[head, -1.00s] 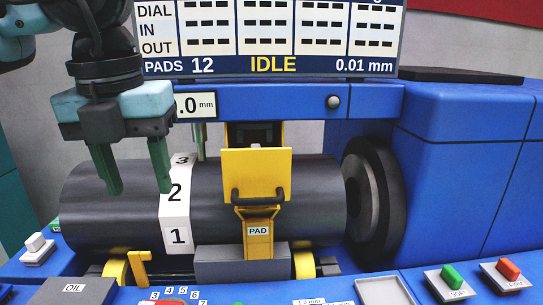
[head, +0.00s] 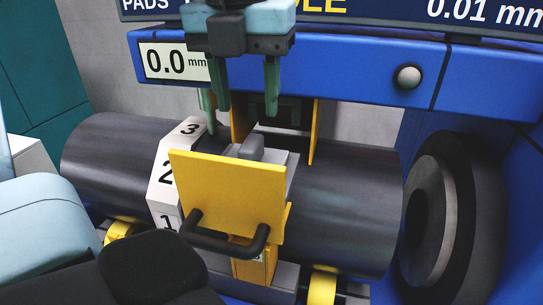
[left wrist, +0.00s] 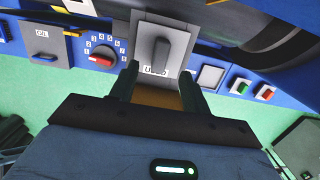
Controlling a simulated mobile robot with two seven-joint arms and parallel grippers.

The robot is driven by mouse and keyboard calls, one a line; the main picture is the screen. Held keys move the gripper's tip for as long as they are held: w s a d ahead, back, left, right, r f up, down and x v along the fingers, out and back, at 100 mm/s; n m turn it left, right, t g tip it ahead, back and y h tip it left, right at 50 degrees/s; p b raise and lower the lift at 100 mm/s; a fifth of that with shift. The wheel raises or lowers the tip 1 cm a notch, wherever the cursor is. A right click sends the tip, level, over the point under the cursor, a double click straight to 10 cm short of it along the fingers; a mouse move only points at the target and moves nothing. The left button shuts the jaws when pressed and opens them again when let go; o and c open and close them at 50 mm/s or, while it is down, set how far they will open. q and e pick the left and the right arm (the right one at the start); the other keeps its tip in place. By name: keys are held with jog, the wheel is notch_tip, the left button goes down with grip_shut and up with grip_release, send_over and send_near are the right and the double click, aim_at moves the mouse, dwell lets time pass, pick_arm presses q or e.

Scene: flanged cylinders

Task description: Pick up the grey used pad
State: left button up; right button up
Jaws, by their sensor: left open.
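The grey used pad (head: 252,148) sits behind a tilted yellow plate (head: 230,190) with a black handle, at the top of the cylinder. Only its upper part and raised grip show in the head view. In the left wrist view the pad (left wrist: 160,45) shows its dark grip and a white label, partly covered, that seems to read USED. My left gripper (head: 246,112) is open, fingers down, above the pad and apart from it in the head view. In the left wrist view its fingertips (left wrist: 158,70) frame the label. My right gripper is not in view.
The dark cylinder (head: 340,210) carries a white numbered strip (head: 165,172) left of the plate. A blue beam (head: 340,72) with a 0.0 mm readout crosses behind my gripper.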

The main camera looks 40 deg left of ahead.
aim_at(251, 142)
pick_arm(q)
jog(key=shift+s+f, duration=0.15)
jog(key=shift+s, duration=0.2)
jog(key=shift+w+f, duration=0.15)
jog(key=shift+f, duration=0.7)
jog(key=shift+w+f, duration=0.1)
jog(key=shift+f, duration=0.35)
jog(key=f, duration=0.4)
jog(key=shift+w+a+p, duration=0.1)
jog(key=shift+w+p, duration=0.25)
jog(key=shift+f, duration=0.35)
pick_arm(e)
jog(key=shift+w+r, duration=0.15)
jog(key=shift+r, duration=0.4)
pick_arm(q)
grip_shut()
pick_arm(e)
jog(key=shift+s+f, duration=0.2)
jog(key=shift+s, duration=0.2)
